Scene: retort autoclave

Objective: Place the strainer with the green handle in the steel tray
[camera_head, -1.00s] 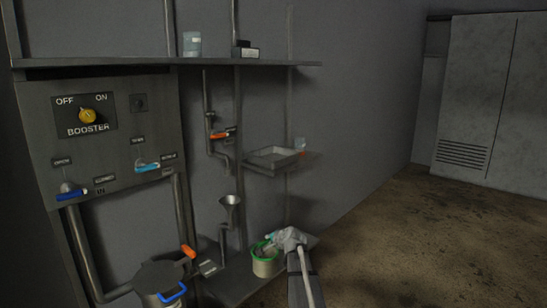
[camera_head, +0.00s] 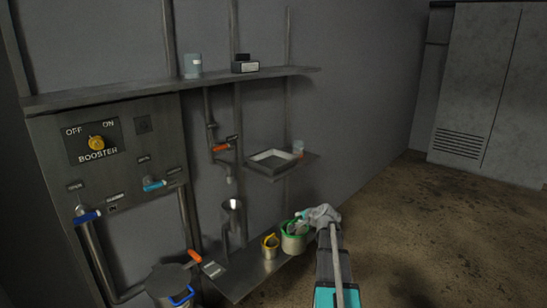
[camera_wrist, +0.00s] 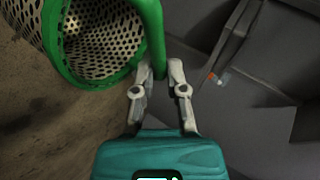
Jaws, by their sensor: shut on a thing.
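The strainer with the green handle (camera_head: 293,243) is a perforated metal basket with a green rim. It is at the right end of the low shelf in the head view; I cannot tell whether it touches the shelf. In the wrist view the strainer (camera_wrist: 95,35) fills the upper left, tilted, with its holes showing. My gripper (camera_wrist: 160,75) is shut on its green handle; in the head view my gripper (camera_head: 307,218) is at the strainer's upper right. The steel tray (camera_head: 275,170) is shallow, looks empty, and sits on a small wall shelf above and behind the strainer.
A smaller container with a yellow rim (camera_head: 270,246) stands left of the strainer on the low shelf (camera_head: 240,280). A funnel (camera_head: 232,205) and pipes are further left. A small clear container (camera_head: 298,147) stands right behind the tray. Open floor lies to the right.

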